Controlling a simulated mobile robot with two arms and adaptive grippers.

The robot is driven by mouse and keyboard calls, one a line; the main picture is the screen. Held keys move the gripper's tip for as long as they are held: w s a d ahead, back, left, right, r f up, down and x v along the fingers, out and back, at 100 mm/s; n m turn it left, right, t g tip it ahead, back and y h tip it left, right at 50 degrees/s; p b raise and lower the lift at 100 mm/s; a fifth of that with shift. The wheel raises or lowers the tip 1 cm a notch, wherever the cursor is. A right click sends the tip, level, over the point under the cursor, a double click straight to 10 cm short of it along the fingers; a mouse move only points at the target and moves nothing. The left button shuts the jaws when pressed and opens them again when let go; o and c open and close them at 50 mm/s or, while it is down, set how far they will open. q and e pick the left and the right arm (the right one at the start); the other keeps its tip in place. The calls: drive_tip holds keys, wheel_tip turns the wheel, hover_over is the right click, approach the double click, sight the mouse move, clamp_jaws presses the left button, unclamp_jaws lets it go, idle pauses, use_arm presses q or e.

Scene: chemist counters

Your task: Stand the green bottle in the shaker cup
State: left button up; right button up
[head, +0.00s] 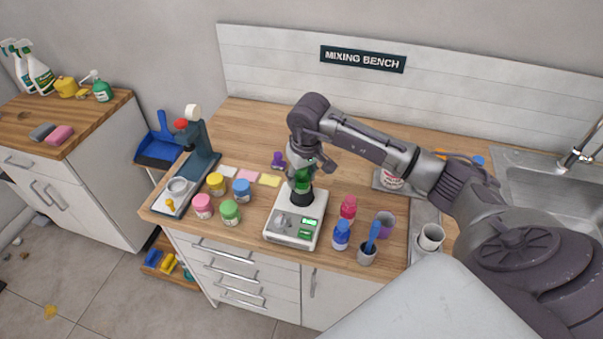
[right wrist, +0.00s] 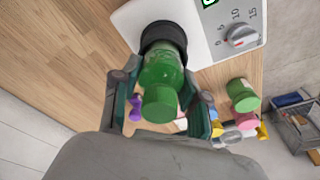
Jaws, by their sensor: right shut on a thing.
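The green bottle (head: 303,184) is upright over the white shaker machine (head: 284,236). Its lower end is inside the black shaker cup (head: 301,199); how deep it sits I cannot tell. In the right wrist view the rim of the cup (right wrist: 162,33) surrounds the far end of the bottle (right wrist: 163,72), whose cap points toward the camera. My right gripper (head: 302,172) is shut on the bottle, with a finger on each side of it. My left gripper is not in view.
Lidded jars (head: 229,212) stand left of the shaker, beside a dark stand (head: 201,150). A red bottle (head: 348,207), a blue bottle (head: 341,235) and a cup with a blue tool (head: 367,254) stand close on its right. A sink (head: 540,185) is far right.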

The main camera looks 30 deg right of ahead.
drive_tip(key=shift+f, duration=0.1)
drive_tip(key=shift+f+b, duration=0.25)
drive_tip(key=shift+b, duration=0.15)
drive_tip(key=o, duration=1.2)
drive_tip(key=shift+c, duration=0.2)
